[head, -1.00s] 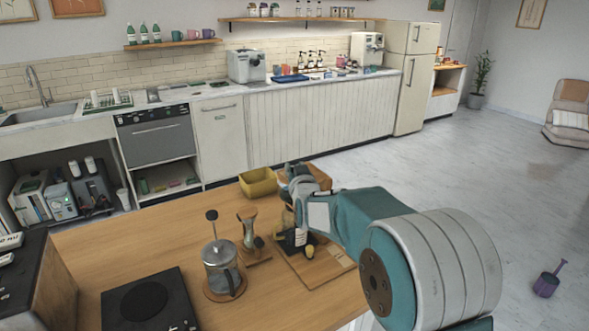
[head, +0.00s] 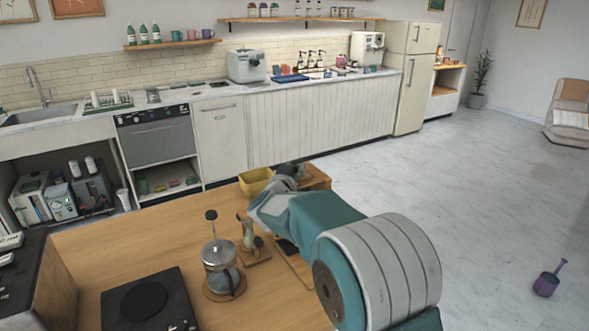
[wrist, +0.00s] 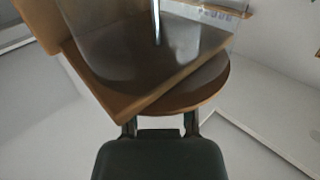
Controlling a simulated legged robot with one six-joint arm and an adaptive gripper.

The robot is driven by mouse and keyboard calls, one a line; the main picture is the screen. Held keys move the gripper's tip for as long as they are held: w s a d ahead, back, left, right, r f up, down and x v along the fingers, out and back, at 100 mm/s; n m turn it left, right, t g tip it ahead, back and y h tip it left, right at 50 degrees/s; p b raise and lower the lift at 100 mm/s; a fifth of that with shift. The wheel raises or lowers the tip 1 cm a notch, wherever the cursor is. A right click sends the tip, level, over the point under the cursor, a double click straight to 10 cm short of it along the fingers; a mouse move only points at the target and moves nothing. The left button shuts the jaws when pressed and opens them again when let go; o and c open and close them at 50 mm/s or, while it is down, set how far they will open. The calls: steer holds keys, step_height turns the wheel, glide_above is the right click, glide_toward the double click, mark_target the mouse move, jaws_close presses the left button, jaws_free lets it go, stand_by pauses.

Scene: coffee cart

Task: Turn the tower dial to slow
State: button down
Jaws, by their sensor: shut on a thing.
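The drip tower is mostly hidden behind my arm in the head view; part of its wooden top (head: 317,177) shows beyond the wrist. In the wrist view, a clear glass vessel (wrist: 105,45) and a round brown wooden piece (wrist: 205,90) with a square-edged wooden board stand close ahead of the fingers. My gripper (wrist: 160,122) shows there as two dark fingers against the underside of this woodwork. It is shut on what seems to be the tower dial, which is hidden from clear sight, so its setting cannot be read. In the head view my fingertips are hidden.
A French press (head: 220,265) stands on the wooden counter (head: 120,240), left of my arm. A small hourglass-shaped brewer (head: 248,235) is close to my forearm. A yellow bin (head: 256,180) sits behind my wrist. A black hot plate (head: 148,303) lies at front left.

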steer(key=shift+a+r, duration=0.1)
stand_by(0.5)
steer(key=shift+c, duration=2)
jaws_free()
steer(key=shift+a+h, duration=0.15)
steer(key=shift+h, duration=0.15)
steer(key=shift+s, duration=0.1)
steer(key=v, duration=1.1)
steer(key=shift+s, duration=0.4)
steer(key=shift+a, duration=0.1)
